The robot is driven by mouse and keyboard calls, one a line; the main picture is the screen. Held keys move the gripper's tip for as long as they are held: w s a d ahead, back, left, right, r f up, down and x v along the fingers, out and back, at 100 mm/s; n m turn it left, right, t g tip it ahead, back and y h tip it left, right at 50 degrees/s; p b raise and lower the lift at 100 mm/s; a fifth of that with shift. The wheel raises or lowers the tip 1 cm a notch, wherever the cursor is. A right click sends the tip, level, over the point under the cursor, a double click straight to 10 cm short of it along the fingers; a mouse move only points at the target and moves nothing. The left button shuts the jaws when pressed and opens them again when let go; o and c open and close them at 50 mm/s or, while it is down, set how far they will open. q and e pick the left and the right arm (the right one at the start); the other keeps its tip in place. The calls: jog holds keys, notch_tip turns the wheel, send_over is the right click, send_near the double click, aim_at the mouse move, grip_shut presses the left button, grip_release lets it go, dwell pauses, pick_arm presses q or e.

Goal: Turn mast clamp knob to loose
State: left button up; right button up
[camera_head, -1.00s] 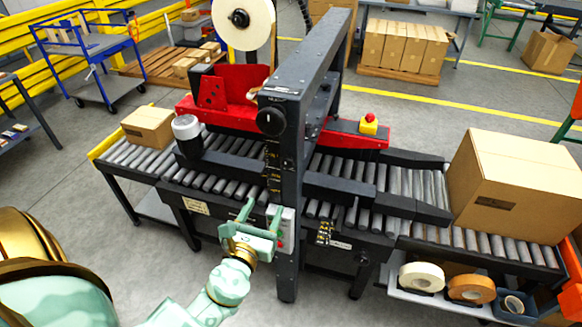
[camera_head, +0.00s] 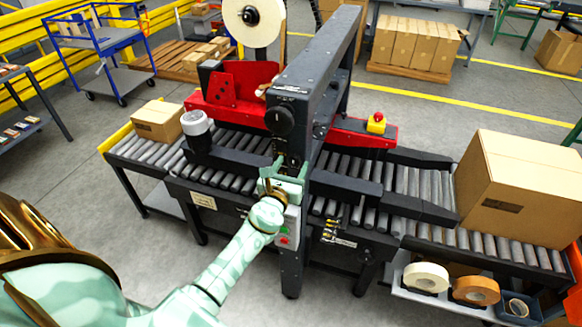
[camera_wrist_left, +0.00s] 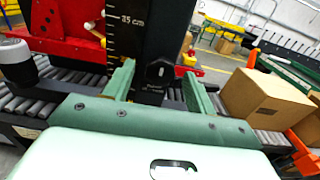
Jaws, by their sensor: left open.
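The mast clamp knob (camera_wrist_left: 159,71) shows in the left wrist view as a small black knob with a pale mark, on the dark mast (camera_wrist_left: 150,30). My left gripper (camera_head: 284,172) is open at the front of the mast (camera_head: 292,215) in the head view. In the left wrist view its green fingers (camera_wrist_left: 158,78) stand on either side of the knob, with no clear contact. In the head view the fingers make this knob hard to make out. A larger round black knob (camera_head: 279,121) sits higher up. My right gripper is out of view.
A control box with green and red buttons (camera_head: 288,236) is just below my gripper. The roller conveyor (camera_head: 235,180) carries a small carton (camera_head: 158,121) and a large carton (camera_head: 520,185). A yellow-red stop button (camera_head: 376,123) is to the right.

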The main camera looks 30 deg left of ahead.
pick_arm(q)
jog(key=c, duration=1)
jog(key=shift+n, duration=0.3)
jog(key=n+b, duration=0.1)
jog(key=n, duration=0.2)
jog(key=shift+f+n, duration=0.1)
jog(key=shift+n, duration=0.3)
jog(key=n+b, duration=0.1)
jog(key=n, duration=0.3)
jog(key=shift+n+b, duration=0.3)
jog(key=shift+n, duration=0.1)
jog(key=n, duration=0.8)
jog(key=shift+n, duration=0.4)
